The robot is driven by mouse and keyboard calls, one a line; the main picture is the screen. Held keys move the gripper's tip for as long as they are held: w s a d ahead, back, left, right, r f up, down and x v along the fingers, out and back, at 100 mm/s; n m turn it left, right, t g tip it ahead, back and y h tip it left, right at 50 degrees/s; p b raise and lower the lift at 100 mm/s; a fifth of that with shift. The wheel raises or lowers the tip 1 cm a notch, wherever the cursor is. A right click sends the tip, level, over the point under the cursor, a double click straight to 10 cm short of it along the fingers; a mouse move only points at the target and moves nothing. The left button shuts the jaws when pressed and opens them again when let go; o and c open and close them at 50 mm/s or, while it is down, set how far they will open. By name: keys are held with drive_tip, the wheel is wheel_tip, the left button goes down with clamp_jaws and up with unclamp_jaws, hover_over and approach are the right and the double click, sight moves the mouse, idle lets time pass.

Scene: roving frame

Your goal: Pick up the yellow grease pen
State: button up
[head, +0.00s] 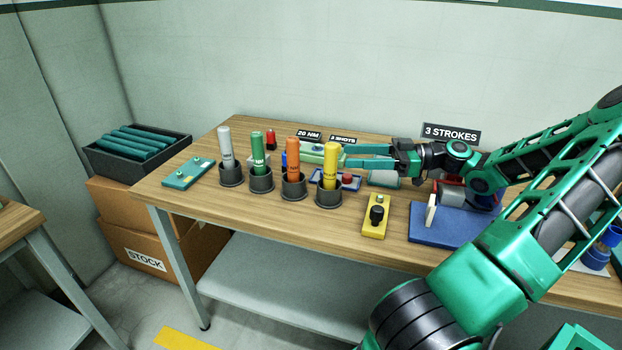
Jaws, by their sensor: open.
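The yellow grease pen (331,164) stands upright in a dark round cup (329,195) near the front of the wooden bench. It is the rightmost in a row of similar pens in cups. My gripper (347,155) reaches in from the right, its two teal fingers pointing left. The jaws are open and look empty. In the picture the fingertips end just at the right side of the yellow pen's upper part. I cannot tell from this one view how far apart in depth they are, or whether they touch.
Orange (292,158), green (258,152) and white (225,146) pens stand in cups to the left. A yellow box with a black knob (376,216) and a blue plate (440,236) lie to the right. Small items and signs crowd behind. The bench's front edge (250,216) is clear.

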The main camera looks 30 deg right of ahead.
drive_tip(key=r+x, duration=0.1)
drive_tip(key=x, duration=0.9)
drive_tip(key=shift+a+r, duration=0.25)
drive_tip(key=shift+a, duration=0.05)
drive_tip(key=shift+w, duration=0.15)
clamp_jaws()
